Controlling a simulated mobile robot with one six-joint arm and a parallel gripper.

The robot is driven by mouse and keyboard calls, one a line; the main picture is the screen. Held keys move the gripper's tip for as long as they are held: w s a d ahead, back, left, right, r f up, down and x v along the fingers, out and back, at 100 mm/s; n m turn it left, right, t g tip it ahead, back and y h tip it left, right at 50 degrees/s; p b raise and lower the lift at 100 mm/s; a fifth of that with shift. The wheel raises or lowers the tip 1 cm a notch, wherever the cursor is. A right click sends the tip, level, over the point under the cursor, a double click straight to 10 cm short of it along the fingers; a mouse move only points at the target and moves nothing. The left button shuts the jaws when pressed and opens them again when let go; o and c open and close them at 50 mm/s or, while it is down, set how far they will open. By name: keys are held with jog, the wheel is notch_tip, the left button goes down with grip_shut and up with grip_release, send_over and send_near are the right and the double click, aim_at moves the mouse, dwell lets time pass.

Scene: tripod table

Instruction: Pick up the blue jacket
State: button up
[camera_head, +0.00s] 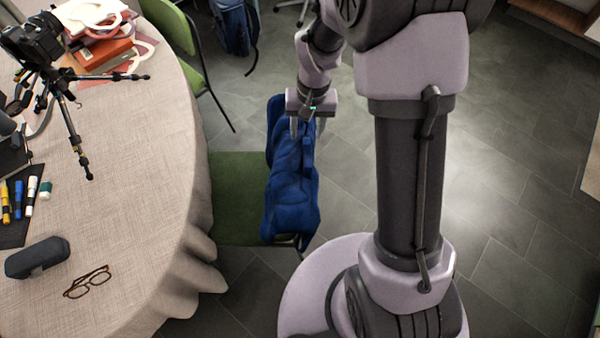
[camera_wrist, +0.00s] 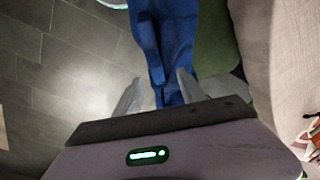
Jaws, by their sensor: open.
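The blue jacket (camera_head: 290,190) hangs over the right side of a green chair (camera_head: 238,185) beside the table. My gripper (camera_head: 304,128) is at the upper end of the jacket, pointing down, with its fingers apart. In the wrist view the jacket (camera_wrist: 166,45) runs down between the two fingertips of my gripper (camera_wrist: 157,88), one finger on each side of it. I cannot tell whether the fingers touch the cloth. The jacket's lower edge is partly hidden by my gripper body in that view.
A round table (camera_head: 140,190) with a pale cloth stands at the left. It bears a camera on a tripod (camera_head: 60,75), glasses (camera_head: 88,282), a dark case (camera_head: 38,257) and markers. Another green chair (camera_head: 185,55) and a blue backpack (camera_head: 235,25) are behind. Grey floor is clear at the right.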

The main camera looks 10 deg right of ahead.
aim_at(307, 141)
notch_tip(307, 141, down, 6)
jog(key=b, duration=0.2)
jog(key=shift+s+d+b, duration=0.1)
jog(key=shift+s+b, duration=0.05)
jog(key=shift+b, duration=0.25)
jog(key=shift+r, duration=0.2)
jog(key=shift+c, duration=0.2)
grip_shut()
dwell(0.6)
